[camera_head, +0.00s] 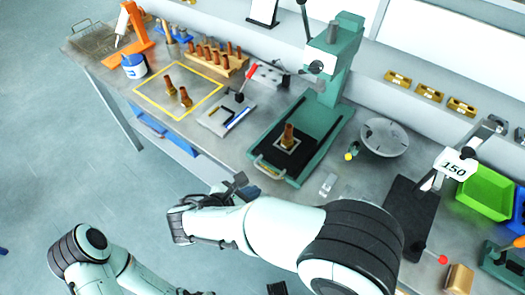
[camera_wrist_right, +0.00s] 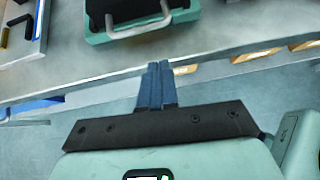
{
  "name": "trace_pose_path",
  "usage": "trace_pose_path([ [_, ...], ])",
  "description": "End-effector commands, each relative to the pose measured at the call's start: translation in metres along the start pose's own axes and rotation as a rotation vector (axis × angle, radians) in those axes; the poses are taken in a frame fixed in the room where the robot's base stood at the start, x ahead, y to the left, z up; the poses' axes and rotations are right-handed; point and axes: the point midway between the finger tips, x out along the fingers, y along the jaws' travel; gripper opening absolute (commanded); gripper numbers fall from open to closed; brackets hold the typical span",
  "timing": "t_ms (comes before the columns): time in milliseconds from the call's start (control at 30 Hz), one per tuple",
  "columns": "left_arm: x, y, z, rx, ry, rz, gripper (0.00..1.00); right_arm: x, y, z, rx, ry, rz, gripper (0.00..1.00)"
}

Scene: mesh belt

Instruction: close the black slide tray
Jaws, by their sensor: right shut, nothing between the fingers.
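The black slide tray (camera_head: 267,154) lies on the green base of the press (camera_head: 337,70) in the head view. A brown stepped part (camera_head: 288,136) stands on a white-outlined square on it. Its pale handle (camera_head: 268,169) is at the front end, near the table's front edge; the handle also shows at the top of the right wrist view (camera_wrist_right: 138,27). My right gripper (camera_head: 240,181) is in front of the table edge, left of and below the handle, apart from it. In the right wrist view its fingers (camera_wrist_right: 157,82) are together and empty. My left gripper does not show clearly.
A grey pad (camera_head: 213,121) with a red-knobbed tool lies left of the press. Two brown parts stand in a yellow outline (camera_head: 208,101). A round grey plate (camera_head: 385,137) and a green bin (camera_head: 486,190) are to the right. Open floor lies in front of the table.

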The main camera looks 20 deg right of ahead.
Motion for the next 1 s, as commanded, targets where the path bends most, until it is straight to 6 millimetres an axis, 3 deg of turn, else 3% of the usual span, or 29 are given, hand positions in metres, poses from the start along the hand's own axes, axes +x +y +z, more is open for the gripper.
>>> trace_pose_path([
  [33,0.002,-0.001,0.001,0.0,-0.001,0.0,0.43,-0.016,0.003,0.014,-0.009,-0.051,0.032,0.0],
  [100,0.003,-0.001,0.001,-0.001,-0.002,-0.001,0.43,-0.03,0.004,0.028,-0.02,-0.105,0.052,0.0],
  [233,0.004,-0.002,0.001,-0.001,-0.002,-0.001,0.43,-0.037,0.004,0.04,-0.024,-0.146,0.061,0.0],
  [367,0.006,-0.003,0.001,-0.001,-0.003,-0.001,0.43,-0.021,0.005,0.042,-0.025,-0.148,0.058,0.0],
  [700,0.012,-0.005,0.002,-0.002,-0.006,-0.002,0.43,0.039,0.009,0.05,-0.026,-0.146,0.058,0.0],
  [1000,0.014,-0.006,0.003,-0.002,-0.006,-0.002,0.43,0.059,0.011,0.053,-0.026,-0.145,0.061,0.0],
])
